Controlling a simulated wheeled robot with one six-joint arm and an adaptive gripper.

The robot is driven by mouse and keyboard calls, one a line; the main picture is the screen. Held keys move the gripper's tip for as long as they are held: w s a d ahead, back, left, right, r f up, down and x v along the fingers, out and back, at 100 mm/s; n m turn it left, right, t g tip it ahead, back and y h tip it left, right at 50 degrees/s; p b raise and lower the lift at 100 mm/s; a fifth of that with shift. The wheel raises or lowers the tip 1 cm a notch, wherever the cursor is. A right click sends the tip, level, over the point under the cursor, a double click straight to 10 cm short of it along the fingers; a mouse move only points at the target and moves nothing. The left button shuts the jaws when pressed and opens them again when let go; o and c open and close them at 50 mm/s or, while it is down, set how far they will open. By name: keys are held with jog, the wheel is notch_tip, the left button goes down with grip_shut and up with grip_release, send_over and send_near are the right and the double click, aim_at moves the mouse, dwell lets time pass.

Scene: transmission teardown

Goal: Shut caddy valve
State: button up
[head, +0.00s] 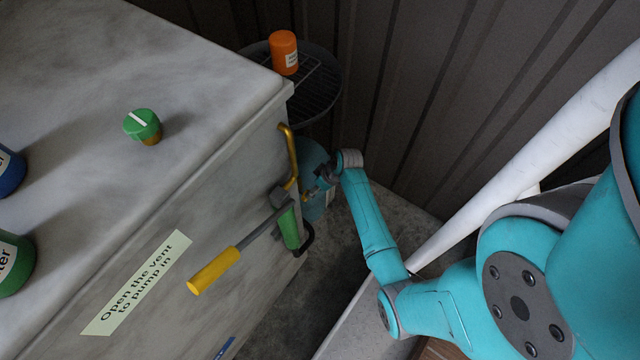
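The caddy seems to be the large marbled grey box (215,150) filling the left side of the head view. On its side face is a grey lever with a yellow grip (214,271), slanting down to the left from a grey block. A bent brass pipe (292,150) rises above the block, and a green part (290,228) with a black hook sits below it. I cannot tell for sure which part is the valve. A green knob (142,125) with a white line stands on top. My gripper (316,187) is near the block's right side; its fingers are too small to read, and contact is unclear.
An orange labelled jar (284,52) stands on a round dark rack (318,85) behind the box. A blue container (316,165) is behind my gripper. Blue (10,170) and green (14,262) labelled containers stand at the left edge. A label (137,282) reads "Open the vent to pump in".

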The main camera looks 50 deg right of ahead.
jog(key=v, duration=0.3)
jog(key=shift+r, duration=0.2)
dwell(0.5)
